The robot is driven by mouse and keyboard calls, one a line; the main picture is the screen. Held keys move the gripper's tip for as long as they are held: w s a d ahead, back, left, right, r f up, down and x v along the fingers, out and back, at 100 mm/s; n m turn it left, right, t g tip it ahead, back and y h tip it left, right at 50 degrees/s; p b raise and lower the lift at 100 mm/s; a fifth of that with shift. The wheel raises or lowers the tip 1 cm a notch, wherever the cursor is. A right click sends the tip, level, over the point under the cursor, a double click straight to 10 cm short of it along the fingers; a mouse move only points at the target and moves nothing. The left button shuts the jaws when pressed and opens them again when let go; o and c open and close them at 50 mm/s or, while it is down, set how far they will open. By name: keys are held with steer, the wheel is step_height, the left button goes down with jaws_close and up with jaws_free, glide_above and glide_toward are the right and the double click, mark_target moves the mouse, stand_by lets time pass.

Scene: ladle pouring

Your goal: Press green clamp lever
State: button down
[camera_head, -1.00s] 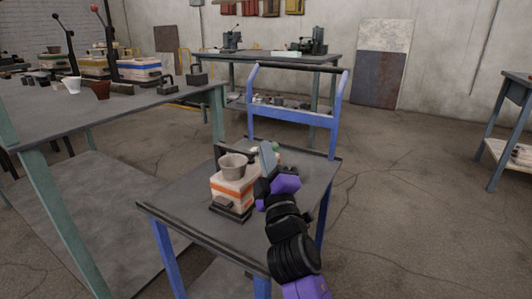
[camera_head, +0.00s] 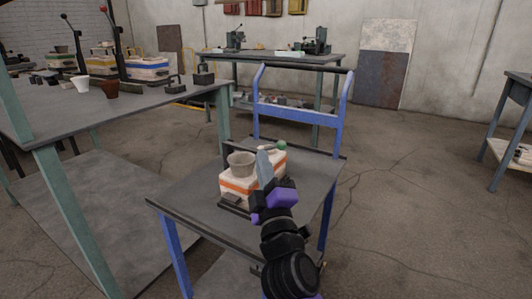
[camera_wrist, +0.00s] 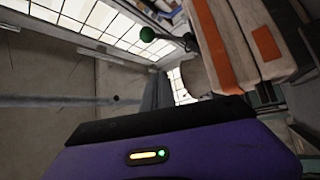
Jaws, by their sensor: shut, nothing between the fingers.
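The clamp lever's green ball (camera_head: 282,146) shows at the back right of the white box with orange bands (camera_head: 234,188) on the blue cart. The ball and its dark stem (camera_wrist: 165,38) stand clear at the top of the wrist view. My gripper (camera_head: 263,153) is shut and empty, its grey fingers upright in front of the box's right part, left of the ball in the head view. In the wrist view the fingers (camera_wrist: 158,93) are below the ball, apart from it in the picture. Part of the box and lever base is hidden behind my gripper.
A grey cup (camera_head: 241,163) sits on the box, close to my fingers. The cart top (camera_head: 185,197) is bare at the front left. A blue push handle (camera_head: 297,111) rises behind. A workbench (camera_head: 60,118) with more boxes and levers stands left.

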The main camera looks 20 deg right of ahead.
steer(key=s+a+f, duration=0.1)
steer(key=s+f+b, duration=0.1)
steer(key=f, duration=0.1)
steer(key=shift+s+a, duration=0.4)
